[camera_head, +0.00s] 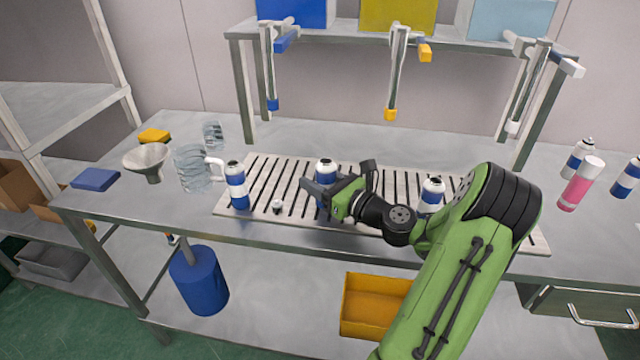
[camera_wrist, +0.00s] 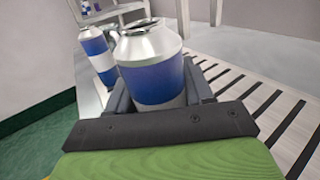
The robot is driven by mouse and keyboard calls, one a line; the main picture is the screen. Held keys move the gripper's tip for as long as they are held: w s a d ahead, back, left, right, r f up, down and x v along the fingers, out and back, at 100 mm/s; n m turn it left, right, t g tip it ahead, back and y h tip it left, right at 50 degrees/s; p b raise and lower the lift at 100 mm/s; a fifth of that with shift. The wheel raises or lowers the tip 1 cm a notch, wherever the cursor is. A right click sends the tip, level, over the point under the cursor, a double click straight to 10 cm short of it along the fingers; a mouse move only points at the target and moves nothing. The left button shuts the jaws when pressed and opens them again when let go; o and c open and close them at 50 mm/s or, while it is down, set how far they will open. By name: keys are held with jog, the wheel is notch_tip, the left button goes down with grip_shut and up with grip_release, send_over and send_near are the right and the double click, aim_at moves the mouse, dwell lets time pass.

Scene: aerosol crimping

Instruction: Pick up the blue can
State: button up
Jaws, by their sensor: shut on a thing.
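The blue can (camera_wrist: 152,80) is silver and white with a wide blue band and stands upright between the fingers of my gripper (camera_wrist: 158,92) in the wrist view. My gripper is shut on it. In the head view the can (camera_head: 325,170) is on or just above the slatted rack, partly hidden by my gripper (camera_head: 318,190); I cannot tell whether its base touches the slats. Another blue-banded can (camera_head: 237,187) stands to its left on the rack and shows behind it in the wrist view (camera_wrist: 97,52). A third such can (camera_head: 430,195) stands to the right, partly behind my arm.
The slatted rack (camera_head: 262,172) lies along the table's front. A small white part (camera_head: 277,206) sits on it. A glass jug (camera_head: 190,168), a funnel (camera_head: 148,160) and a blue block (camera_head: 96,179) are at left. A pink can (camera_head: 581,184) stands at right. Hanging tools (camera_head: 396,75) are above.

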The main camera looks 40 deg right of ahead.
notch_tip(320, 180, up, 17)
jog(key=p, duration=0.8)
jog(key=w+a+f+n+g+y+p, duration=0.2)
jog(key=w+a+f+n+y, duration=0.2)
jog(key=a+f+y, duration=0.5)
jog(key=s+a+f+n+g+y+p, duration=0.1)
jog(key=a+f+n+g+y, duration=0.1)
jog(key=a+f, duration=0.3)
jog(key=s+a+f+n+g+y+p, duration=0.1)
jog(key=a+f, duration=0.5)
jog(key=a, duration=0.6)
jog(key=s+n+g+y, duration=0.1)
jog(key=n+g, duration=0.1)
jog(key=n, duration=0.1)
jog(key=shift+s+f+g, duration=0.2)
jog(key=shift+f+g, duration=0.1)
